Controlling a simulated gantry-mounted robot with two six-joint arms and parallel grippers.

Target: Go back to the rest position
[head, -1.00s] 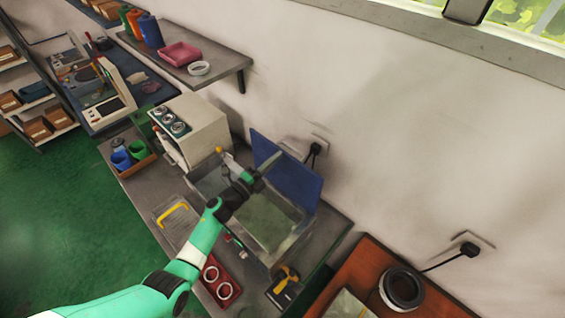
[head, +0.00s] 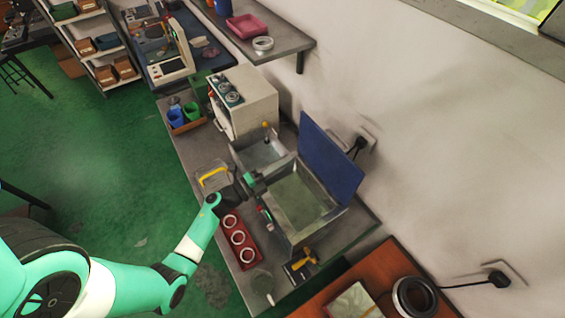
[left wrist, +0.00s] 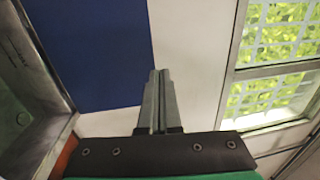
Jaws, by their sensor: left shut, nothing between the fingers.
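My left arm comes in from the lower left in the head view. Its gripper (head: 247,183) is above the bench at the near-left edge of the metal basin (head: 331,214). In the left wrist view the two grey fingers (left wrist: 158,98) are together with nothing between them. My right gripper is in neither view.
A blue panel (head: 331,160) stands behind the basin. A white machine (head: 247,102) stands farther back. A yellow-handled item (head: 214,176) is near my wrist. Green floor is open at the left.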

